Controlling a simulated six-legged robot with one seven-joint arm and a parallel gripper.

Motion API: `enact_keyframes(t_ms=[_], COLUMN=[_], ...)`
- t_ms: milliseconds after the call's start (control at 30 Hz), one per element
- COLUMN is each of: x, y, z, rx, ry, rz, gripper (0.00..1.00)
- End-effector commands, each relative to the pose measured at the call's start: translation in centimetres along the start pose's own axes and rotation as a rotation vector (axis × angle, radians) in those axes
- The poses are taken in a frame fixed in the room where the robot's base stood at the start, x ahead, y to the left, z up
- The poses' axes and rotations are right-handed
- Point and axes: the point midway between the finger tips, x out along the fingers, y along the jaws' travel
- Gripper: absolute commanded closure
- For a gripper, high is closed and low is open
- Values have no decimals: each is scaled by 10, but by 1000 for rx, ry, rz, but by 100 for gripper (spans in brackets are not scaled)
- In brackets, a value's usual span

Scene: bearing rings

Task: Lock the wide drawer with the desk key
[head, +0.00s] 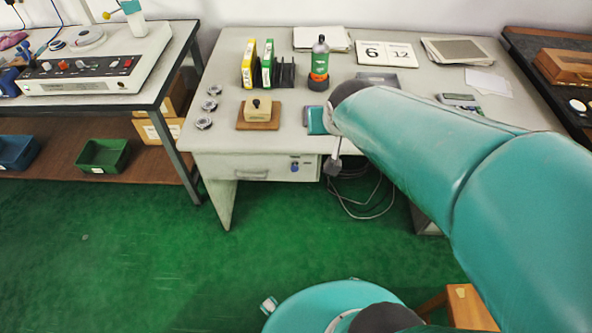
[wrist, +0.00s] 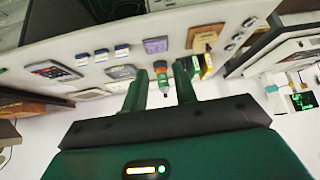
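The wide drawer (head: 240,167) is in the front of the grey desk (head: 225,120), left of centre in the head view. Its front looks flush with the desk. A small blue-headed key (head: 295,167) appears to sit at the lock near the drawer's right end; how it is turned is too small to tell. In the wrist view my gripper (wrist: 162,72) has its two fingers apart with nothing held between them. A bottle stands well beyond the fingers. In the head view my arm hides the gripper's fingers. The key cannot be made out in the wrist view.
The desk holds a bottle (head: 320,57), a yellow binder (head: 249,64), a wooden block with a beige stamp-like piece (head: 257,108) and a calendar (head: 387,54). Cables (head: 365,210) hang below the desk. A bench (head: 150,95) stands at left.

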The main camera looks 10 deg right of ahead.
Motion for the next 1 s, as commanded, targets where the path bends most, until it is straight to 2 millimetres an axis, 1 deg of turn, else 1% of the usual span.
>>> enact_keyframes(t_ms=[33, 200, 333, 467, 600, 767, 900, 1000], x=[20, 75, 118, 160, 202, 247, 282, 303], y=[2, 5, 6, 6, 4, 2, -2, -4], z=[-5, -22, -27, -27, -21, -5, 15, 32], rx=[18, 79, 129, 184, 253, 346, 441, 517], ry=[10, 77, 123, 165, 207, 248, 278, 299], rz=[3, -16, -47, -92, -155, -239, -324, -387], gripper=[72, 72, 72, 72, 72, 72, 72, 72])
